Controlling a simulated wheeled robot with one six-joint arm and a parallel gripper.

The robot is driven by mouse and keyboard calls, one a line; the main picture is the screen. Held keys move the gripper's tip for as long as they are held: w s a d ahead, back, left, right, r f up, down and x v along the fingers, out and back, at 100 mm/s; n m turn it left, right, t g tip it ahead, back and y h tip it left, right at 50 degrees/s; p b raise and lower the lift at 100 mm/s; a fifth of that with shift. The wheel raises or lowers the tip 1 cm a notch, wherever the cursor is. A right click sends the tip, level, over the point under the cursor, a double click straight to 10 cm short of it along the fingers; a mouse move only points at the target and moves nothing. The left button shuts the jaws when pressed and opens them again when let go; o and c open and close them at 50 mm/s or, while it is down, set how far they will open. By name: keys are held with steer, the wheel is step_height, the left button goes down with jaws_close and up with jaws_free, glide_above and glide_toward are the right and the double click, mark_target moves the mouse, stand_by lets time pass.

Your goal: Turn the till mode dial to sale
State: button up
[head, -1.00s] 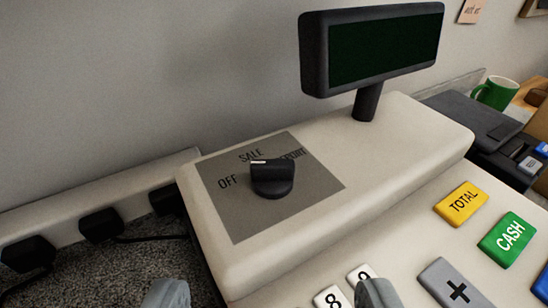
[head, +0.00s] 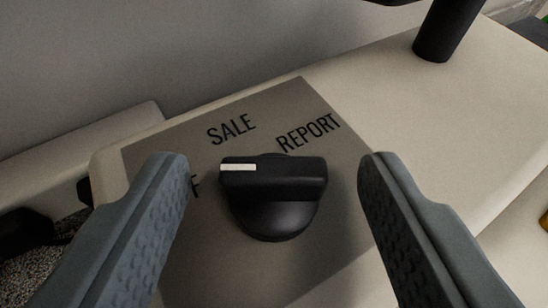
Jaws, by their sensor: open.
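The till mode dial (head: 273,195) is a black round knob with a raised bar grip on a grey plate (head: 300,92). A white mark (head: 238,167) sits at the bar's left end and points left, toward the OFF side. SALE (head: 232,130) is printed above left of the knob and REPORT (head: 309,132) above right. The OFF label (head: 195,187) is mostly hidden behind my left finger; only an F shows. My gripper (head: 272,170) is open, with one finger on each side of the dial. Gaps show between both fingers and the knob.
The cream till housing (head: 425,130) surrounds the plate. The black display post (head: 440,32) rises at upper right. A grey wall (head: 120,60) stands behind. Dark plugs (head: 25,232) sit at lower left beside the till. Above the dial the space is clear.

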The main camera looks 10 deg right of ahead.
steer(key=c, duration=1)
steer(key=shift+w+a+m+g+h, duration=0.1)
steer(key=shift+a+m+g+h, duration=0.15)
steer(key=shift+m+h, duration=0.5)
steer(key=shift+w+a+m+g+h, duration=0.1)
steer(key=shift+m+g+h, duration=0.15)
steer(key=shift+m+h, duration=0.5)
steer(key=m+h, duration=0.1)
steer(key=m+g+h, duration=0.2)
steer(key=shift+w+a+f, duration=0.1)
steer(key=shift+w+a, duration=0.15)
steer(key=shift+a, duration=0.05)
steer(key=m+g+h, duration=0.1)
steer(key=m+g, duration=0.1)
steer(key=m+g+h, duration=0.1)
steer(key=g, duration=0.1)
steer(key=m+g+h, duration=0.1)
steer(key=m, duration=0.1)
steer(key=shift+w+a+m+g+h, duration=0.15)
steer(key=shift+w+m+g+h, duration=0.15)
steer(key=shift+w+g+h, duration=0.1)
steer(key=shift+g, duration=0.3)
